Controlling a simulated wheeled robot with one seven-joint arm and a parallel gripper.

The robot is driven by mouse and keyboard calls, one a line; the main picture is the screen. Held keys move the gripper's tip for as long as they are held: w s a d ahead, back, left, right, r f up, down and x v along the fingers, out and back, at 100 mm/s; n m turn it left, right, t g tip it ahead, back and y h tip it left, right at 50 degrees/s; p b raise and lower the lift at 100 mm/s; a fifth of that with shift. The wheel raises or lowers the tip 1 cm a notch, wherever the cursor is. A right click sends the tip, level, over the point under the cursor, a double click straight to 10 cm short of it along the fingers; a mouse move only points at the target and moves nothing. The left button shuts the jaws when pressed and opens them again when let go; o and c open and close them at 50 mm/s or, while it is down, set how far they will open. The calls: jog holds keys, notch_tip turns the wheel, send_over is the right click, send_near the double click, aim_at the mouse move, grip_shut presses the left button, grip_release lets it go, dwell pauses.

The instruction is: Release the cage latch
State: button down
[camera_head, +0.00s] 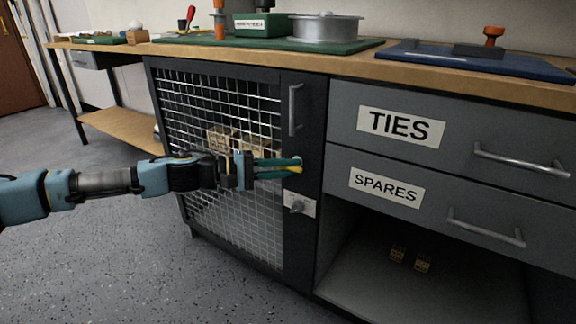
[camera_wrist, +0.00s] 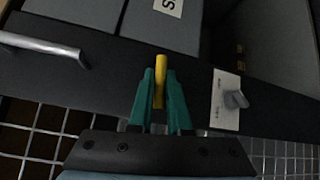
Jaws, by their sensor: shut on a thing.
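The cage door (camera_head: 215,120) has wire mesh in a dark frame and appears closed. The cage latch (camera_head: 298,206) is a grey turn knob on a pale plate on the door's right stile. It also shows in the wrist view, where the latch (camera_wrist: 236,100) lies right of my fingers. My gripper (camera_head: 297,166) is in front of the stile, above the latch and apart from it. Its teal fingers are shut on a yellow rod (camera_wrist: 161,75), whose tip points toward the dark stile. I cannot tell whether the rod touches the stile.
The door's bar handle (camera_head: 295,109) is above my gripper. Drawers marked TIES (camera_head: 401,127) and SPARES (camera_head: 387,187) are to the right, above an open bay (camera_head: 400,290). Pale blocks are behind the mesh. The workbench top (camera_head: 400,57) overhangs above. The floor in front is clear.

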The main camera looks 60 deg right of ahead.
jog(key=shift+r+m+t+y+p, duration=0.25)
jog(key=shift+m+t+y+p, duration=0.05)
jog(key=shift+p, duration=0.45)
jog(key=shift+f, duration=0.3)
jog(key=c, duration=0.9)
grip_release()
jog(key=shift+o, duration=0.2)
jog(key=p+v, duration=0.1)
jog(key=v, duration=1)
jog(key=shift+r, duration=0.1)
